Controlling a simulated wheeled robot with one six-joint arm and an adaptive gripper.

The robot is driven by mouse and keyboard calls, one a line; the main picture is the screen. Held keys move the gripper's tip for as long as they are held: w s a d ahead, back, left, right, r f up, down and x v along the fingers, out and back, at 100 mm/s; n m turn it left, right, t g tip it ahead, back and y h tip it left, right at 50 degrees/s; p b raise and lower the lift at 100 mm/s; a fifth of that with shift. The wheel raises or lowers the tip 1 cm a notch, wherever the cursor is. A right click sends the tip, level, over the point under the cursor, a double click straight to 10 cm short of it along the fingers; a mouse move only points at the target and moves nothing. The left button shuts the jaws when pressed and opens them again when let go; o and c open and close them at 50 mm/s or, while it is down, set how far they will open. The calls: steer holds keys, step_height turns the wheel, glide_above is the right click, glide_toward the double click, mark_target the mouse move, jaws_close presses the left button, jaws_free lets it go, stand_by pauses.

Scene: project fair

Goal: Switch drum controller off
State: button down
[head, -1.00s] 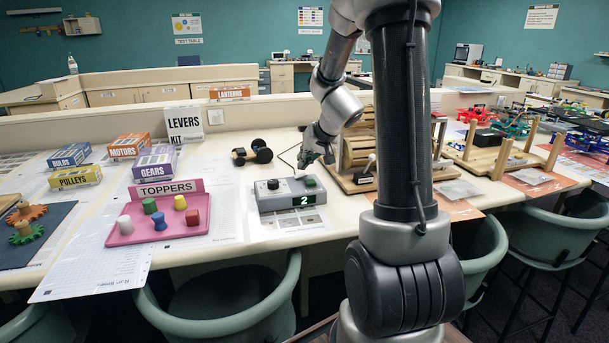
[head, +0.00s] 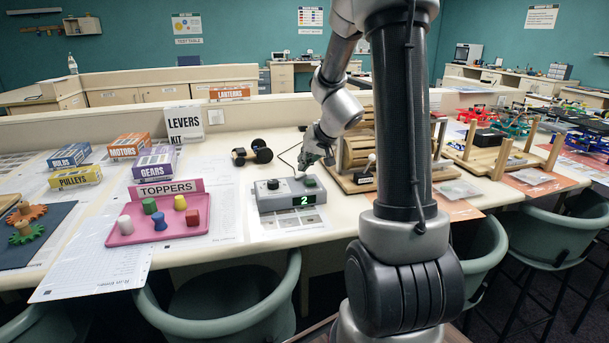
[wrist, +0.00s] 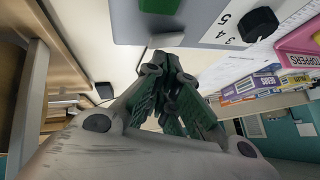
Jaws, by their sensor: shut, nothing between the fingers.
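The drum controller (head: 290,196) is a grey box on the table with a green display reading 2, a black knob (head: 273,184) and a green button (head: 310,181) on top. In the wrist view the controller (wrist: 210,22) is at the top, with its knob (wrist: 258,24), dial numbers and part of the green button (wrist: 160,5). My gripper (head: 304,168) is shut and empty, just behind and above the button side of the box. In the wrist view its fingers (wrist: 165,62) meet close to the controller's edge. Whether they touch it I cannot tell.
A wooden drum rig (head: 357,150) stands right of the controller, close to my gripper. A pink tray (head: 125,236) with coloured toppers lies to the left. A black wheeled piece (head: 252,153) lies behind. Chairs line the table's front.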

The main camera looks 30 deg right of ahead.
steer(key=shift+f, duration=0.5)
stand_by(0.5)
steer(key=shift+r, duration=0.2)
steer(key=shift+a+r, duration=0.1)
steer(key=shift+r, duration=0.5)
steer(key=shift+w+a+r, duration=0.1)
steer(key=shift+a+r, duration=0.05)
steer(key=shift+r, duration=0.65)
steer(key=shift+a+r, duration=0.2)
steer(key=shift+r, duration=0.65)
steer(key=shift+w+a+r, duration=0.1)
steer(key=shift+a+r, duration=0.05)
steer(key=shift+r, duration=0.65)
